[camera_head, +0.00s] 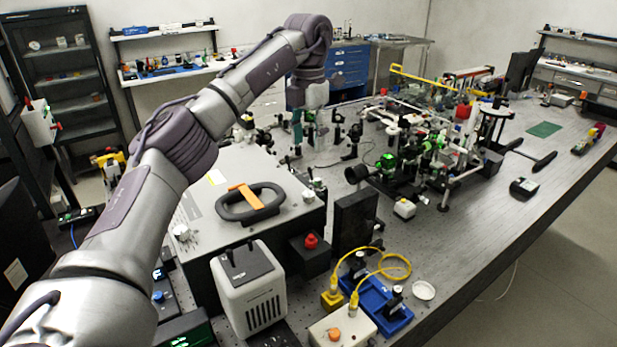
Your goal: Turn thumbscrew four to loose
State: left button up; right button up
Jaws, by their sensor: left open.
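A grey box (225,182) stands on the bench, with a black loop handle (250,203) and an orange bar on its lid. I cannot tell which is thumbscrew four or how far any is turned. My left arm reaches over the box from the left. My left gripper (309,126) points down beyond the box's far edge, open, its fingers small and partly lost among the optics. My right gripper is not in view.
Crowded optics mounts (400,160) fill the bench behind and right of the box. A white device (249,290), a red button (311,241), a black panel (355,222) and a blue tray (378,306) stand in front. The bench's right side is mostly clear.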

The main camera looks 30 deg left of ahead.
pick_arm(q)
jog(key=p, duration=0.2)
send_over(308, 193)
jog(key=f, duration=0.4)
jog(key=shift+s+d+f, duration=0.2)
jog(key=shift+s+f, duration=0.2)
jog(key=f, duration=0.4)
jog(key=shift+w+a, duration=0.3)
jog(key=shift+w, duration=0.1)
notch_tip(308, 193, down, 2)
jog(key=shift+d+f+p, duration=0.1)
jog(key=shift+f+p, duration=0.1)
jog(key=shift+p, duration=0.4)
jog(key=shift+d+f, duration=0.1)
jog(key=shift+f, duration=0.15)
jog(key=shift+s+f, duration=0.1)
jog(key=shift+f, duration=0.35)
jog(key=shift+c, duration=0.6)
jog(key=shift+r, duration=0.1)
jog(key=c, duration=0.8)
grip_shut()
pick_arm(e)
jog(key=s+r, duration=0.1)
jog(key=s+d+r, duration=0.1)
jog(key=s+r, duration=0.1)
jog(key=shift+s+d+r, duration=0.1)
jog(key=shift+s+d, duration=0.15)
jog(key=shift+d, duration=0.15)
